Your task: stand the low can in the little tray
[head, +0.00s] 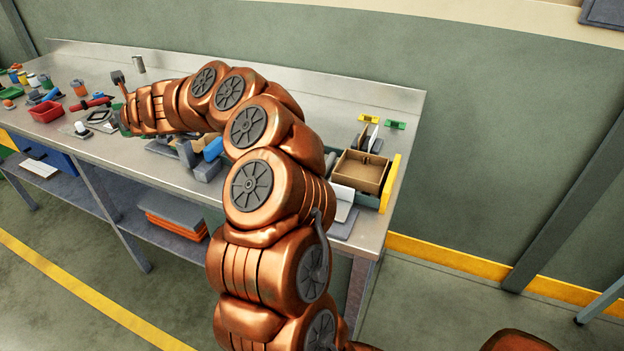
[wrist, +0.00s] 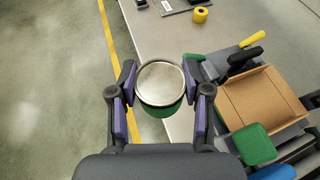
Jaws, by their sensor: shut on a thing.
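In the wrist view, my gripper (wrist: 160,92) is shut on a low can (wrist: 160,84) with a pale metal top and a green side. The purple finger pads stand on either side of it. The can shows over the bench edge, with its top toward the camera; its height above the bench is hard to judge. In the head view, my arm reaches left over the bench, and I cannot make out the can there. A small red tray (head: 46,112) sits on the bench at the left. It is not visible in the wrist view.
The metal bench (head: 330,110) carries several small items at its left. An open cardboard box (head: 362,172) stands at its right end. In the wrist view, a cardboard box (wrist: 262,100), a green block (wrist: 250,144) and a yellow roll (wrist: 200,15) are right of the can.

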